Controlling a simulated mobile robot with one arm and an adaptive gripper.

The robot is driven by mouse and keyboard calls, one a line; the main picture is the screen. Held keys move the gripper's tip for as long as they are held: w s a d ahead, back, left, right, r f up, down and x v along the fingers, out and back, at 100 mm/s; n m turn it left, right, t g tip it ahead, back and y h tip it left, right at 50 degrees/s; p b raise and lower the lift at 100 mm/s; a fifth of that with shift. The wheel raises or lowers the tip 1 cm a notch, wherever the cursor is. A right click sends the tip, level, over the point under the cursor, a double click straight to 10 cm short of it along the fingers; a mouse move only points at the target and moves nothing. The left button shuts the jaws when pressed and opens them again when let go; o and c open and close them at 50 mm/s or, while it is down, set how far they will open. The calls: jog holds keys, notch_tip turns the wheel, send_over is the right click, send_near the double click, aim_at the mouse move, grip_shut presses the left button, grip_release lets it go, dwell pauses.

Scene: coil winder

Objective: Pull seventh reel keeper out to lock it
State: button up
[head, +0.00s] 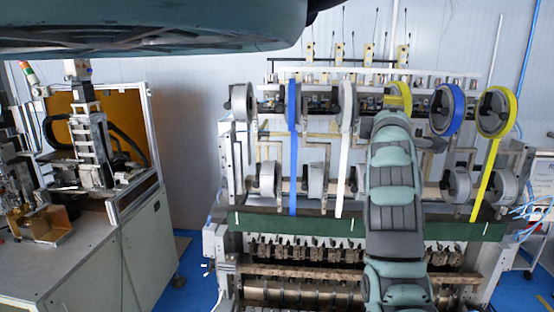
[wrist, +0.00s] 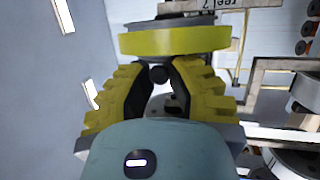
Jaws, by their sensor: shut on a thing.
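In the wrist view a yellow reel (wrist: 175,41) lies just beyond my fingertips, beside a partly cropped label reading "reel 7" (wrist: 205,5). My gripper (wrist: 160,82) has its yellow ribbed fingers closed around a small dark keeper (wrist: 159,73) in front of this reel. The keeper's end shows between the fingertips; the rest is hidden, so I cannot tell how far out it is. In the head view my arm reaches up to the upper reel row, where a yellow part (head: 402,91) shows above it. My arm hides the gripper and keeper there.
Other upper reels include a blue one (head: 447,108) and a yellow one (head: 496,111) to the right, with several to the left. Blue, white and yellow strips hang to a dark green rail (head: 320,224). A machine bench (head: 85,265) stands left.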

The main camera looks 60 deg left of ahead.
jog(key=shift+s+d, duration=0.4)
jog(key=shift+s, duration=0.05)
grip_shut()
jog(key=o, duration=0.7)
grip_release()
jog(key=shift+c, duration=0.2)
jog(key=s+d, duration=0.4)
jog(key=s, duration=0.2)
jog(key=shift+b, duration=0.3)
